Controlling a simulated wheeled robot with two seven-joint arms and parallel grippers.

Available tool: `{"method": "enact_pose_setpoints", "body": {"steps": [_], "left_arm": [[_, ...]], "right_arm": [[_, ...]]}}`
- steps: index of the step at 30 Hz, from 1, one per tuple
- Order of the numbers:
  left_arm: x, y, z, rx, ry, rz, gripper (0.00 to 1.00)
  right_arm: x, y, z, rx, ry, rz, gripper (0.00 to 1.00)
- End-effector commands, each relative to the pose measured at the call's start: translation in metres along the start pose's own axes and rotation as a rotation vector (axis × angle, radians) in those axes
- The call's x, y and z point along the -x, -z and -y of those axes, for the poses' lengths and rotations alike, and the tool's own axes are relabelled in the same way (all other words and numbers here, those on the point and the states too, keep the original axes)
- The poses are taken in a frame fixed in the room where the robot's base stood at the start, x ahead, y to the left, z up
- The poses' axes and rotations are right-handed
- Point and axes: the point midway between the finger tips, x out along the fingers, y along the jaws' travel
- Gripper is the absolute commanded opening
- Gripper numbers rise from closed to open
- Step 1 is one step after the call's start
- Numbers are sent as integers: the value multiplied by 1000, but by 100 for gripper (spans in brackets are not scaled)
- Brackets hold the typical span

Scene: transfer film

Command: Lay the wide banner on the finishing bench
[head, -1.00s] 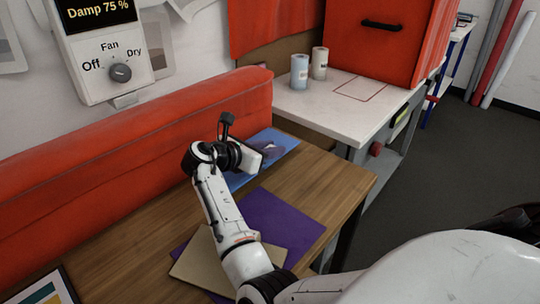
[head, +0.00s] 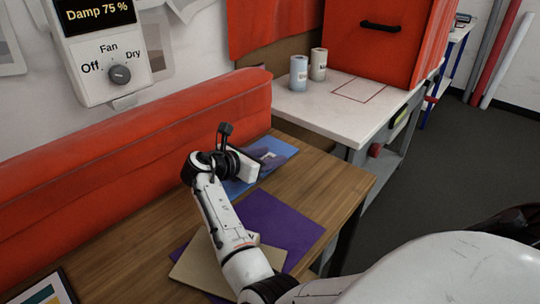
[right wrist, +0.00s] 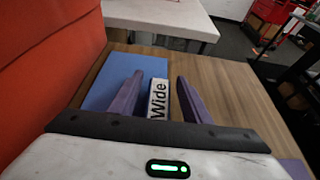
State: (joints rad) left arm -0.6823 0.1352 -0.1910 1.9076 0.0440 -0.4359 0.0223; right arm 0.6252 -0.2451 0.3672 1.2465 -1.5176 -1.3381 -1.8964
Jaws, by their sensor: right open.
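The blue sheet (head: 279,151) lies flat on the wooden bench (head: 318,170), close to the red padded bank. A white tag reading "Wide" (right wrist: 158,98) lies along its right edge in the right wrist view, where the blue sheet (right wrist: 108,84) also shows. My right gripper (right wrist: 160,77) is open, with the tag between its two purple-grey fingers. In the head view, my right gripper (head: 252,167) is over the near part of the blue sheet and hides some of it. I cannot tell whether the fingers touch the tag. My left gripper is out of view.
A purple sheet (head: 285,220) and a tan board (head: 200,262) lie on the near bench, partly under my arm. A white table (head: 305,105) with a red-outlined rectangle, two rolls and a red box (head: 380,50) stands behind. The bench's right strip is bare.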

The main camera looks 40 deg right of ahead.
Motion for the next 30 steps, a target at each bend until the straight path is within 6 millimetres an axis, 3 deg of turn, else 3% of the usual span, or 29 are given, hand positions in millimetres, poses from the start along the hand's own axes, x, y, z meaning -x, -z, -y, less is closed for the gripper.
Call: {"method": "enact_pose_setpoints", "body": {"steps": [6, 12, 30], "left_arm": [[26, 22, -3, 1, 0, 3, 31], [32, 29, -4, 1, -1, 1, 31], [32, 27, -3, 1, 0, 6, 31]], "right_arm": [[37, -6, 0, 4, -2, -1, 43], [62, -1, 0, 2, 0, -1, 43], [70, 0, 0, 1, 0, 0, 43]]}}
